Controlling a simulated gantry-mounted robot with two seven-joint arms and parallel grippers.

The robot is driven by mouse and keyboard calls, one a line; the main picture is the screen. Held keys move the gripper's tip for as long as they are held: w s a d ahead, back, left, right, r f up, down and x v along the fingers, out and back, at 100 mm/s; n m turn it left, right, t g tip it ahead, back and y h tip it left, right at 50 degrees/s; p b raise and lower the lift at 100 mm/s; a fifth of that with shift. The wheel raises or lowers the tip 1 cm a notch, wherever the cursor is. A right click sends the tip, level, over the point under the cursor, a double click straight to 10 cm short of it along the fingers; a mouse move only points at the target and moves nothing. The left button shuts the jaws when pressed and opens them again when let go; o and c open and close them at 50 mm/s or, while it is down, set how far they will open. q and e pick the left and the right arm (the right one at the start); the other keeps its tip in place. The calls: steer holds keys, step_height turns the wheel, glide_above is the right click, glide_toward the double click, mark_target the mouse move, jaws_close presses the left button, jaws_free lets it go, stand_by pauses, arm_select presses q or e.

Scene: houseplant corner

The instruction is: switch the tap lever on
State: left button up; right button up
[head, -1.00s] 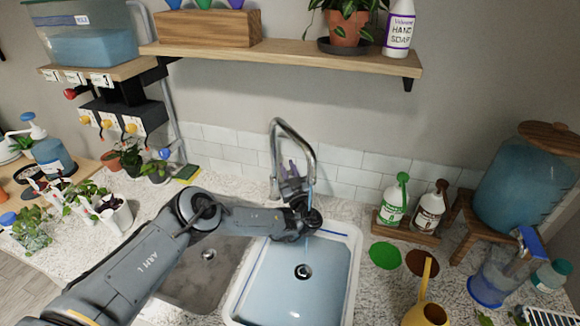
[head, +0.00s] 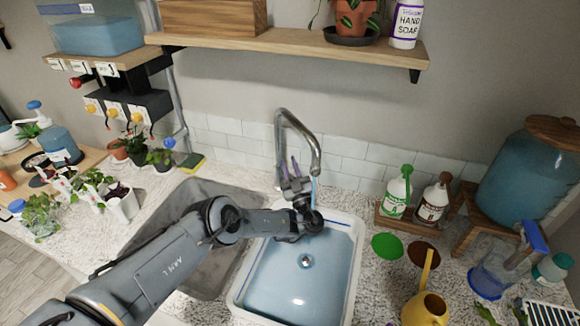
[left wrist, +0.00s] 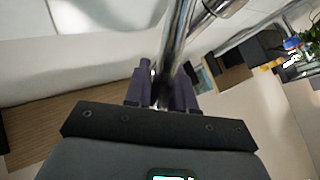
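The chrome tap (head: 281,135) rises behind the sink, its curved spout over the white basin (head: 352,262). A thin blue streak of water (head: 313,188) shows below the spout. My left gripper (head: 288,168) is at the tap, its fingers pointing up close to the tap's upright. In the left wrist view, the two purple fingers (left wrist: 162,88) stand a little apart with a narrow gap, and the chrome tap pipe (left wrist: 174,45) is just beyond them. I cannot make out the lever; it is likely hidden by the gripper. My right gripper is not in view.
A wooden shelf (head: 300,44) hangs above the tap. Green-capped (head: 397,195) and brown-capped (head: 433,202) bottles stand to the right on a wooden stand. A yellow watering can (head: 426,308) is at the front right. A grey sink bowl (head: 200,200) lies left of the basin.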

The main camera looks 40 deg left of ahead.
arm_select(q)
steer(key=shift+o, duration=1.4)
steer(key=p+v, duration=0.2)
steer(key=v, duration=0.8)
steer(key=shift+d+f, duration=0.2)
steer(key=shift+d, duration=0.15)
steer(key=shift+s, duration=0.1)
